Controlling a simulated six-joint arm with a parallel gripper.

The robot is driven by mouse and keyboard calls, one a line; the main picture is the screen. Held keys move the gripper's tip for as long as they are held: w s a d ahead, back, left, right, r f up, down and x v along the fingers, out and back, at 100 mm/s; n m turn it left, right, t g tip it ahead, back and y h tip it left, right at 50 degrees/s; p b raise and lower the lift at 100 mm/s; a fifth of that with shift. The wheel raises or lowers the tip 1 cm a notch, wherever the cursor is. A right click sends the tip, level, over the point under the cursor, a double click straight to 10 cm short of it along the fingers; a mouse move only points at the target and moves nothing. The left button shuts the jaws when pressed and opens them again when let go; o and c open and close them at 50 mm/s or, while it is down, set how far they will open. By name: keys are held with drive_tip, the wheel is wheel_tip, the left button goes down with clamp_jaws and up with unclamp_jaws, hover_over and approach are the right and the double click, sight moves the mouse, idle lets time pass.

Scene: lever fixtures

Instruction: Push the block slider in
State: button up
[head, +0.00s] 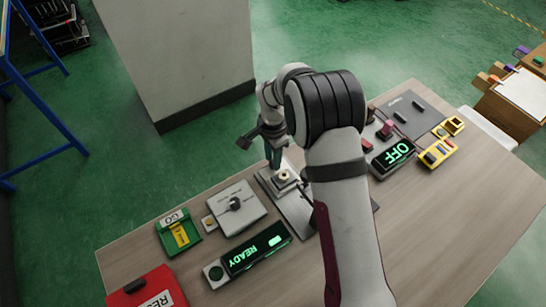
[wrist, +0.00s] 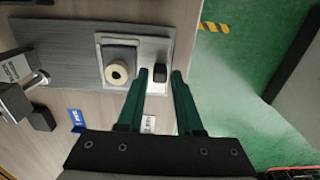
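A slider fixture (head: 283,177) stands near the table's far edge, below my gripper. In the wrist view its light base plate (wrist: 110,38) carries a grey block (wrist: 118,56) with a round cream face, and a small black block (wrist: 157,74) at the right end. I take this for the block slider. My gripper (head: 274,160) has green fingers pointing down at it. In the wrist view my gripper (wrist: 160,74) is open and empty, with the black block showing between the fingertips. Whether they touch cannot be told. My arm hides part of the fixture's surroundings in the head view.
A grey box with a knob (head: 235,207), a READY display (head: 257,250), a green GO unit (head: 179,232) and a red box (head: 150,290) are left. An OFF display (head: 393,156) and yellow units (head: 437,153) are right. Open floor lies beyond the table edge.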

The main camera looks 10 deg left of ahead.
drive_tip(key=shift+f, duration=0.4)
clamp_jaws()
idle(1.2)
